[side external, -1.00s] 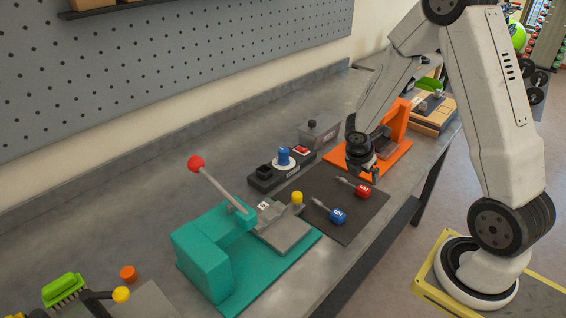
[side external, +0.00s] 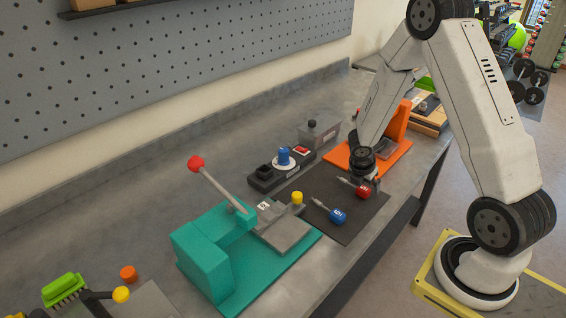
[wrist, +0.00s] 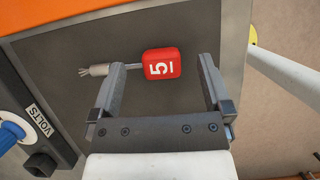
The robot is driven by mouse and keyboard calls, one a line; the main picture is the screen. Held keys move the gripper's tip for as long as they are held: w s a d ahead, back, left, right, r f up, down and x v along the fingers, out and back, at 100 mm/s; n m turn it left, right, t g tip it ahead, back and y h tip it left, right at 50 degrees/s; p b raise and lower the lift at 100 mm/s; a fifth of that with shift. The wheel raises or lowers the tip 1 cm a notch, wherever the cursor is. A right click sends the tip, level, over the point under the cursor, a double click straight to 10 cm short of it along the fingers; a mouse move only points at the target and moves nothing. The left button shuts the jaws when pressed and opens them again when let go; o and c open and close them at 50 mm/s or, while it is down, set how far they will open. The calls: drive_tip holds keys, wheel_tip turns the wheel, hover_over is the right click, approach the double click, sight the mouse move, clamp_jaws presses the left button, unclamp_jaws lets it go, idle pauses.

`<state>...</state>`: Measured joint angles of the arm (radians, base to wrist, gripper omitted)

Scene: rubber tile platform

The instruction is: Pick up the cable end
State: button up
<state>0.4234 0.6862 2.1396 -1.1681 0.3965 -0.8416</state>
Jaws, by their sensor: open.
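A red cable end (side external: 363,191) with a grey metal tip lies on the dark mat (side external: 335,232). A blue cable end (side external: 338,216) lies on the same mat, nearer the teal press. My gripper (side external: 370,183) is low over the mat at the red cable end. In the wrist view my open gripper (wrist: 162,70) has one finger on each side of the red body, the left finger across its shaft. Contact cannot be told.
A teal press (side external: 205,260) with a red-knobbed lever stands left of the mat. A black box with a blue dial (side external: 284,156) is behind it. An orange fixture (side external: 398,125) stands just beyond my gripper. The mat's front part is clear.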

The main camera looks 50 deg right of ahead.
drive_tip(key=shift+x, duration=1.2)
clamp_jaws()
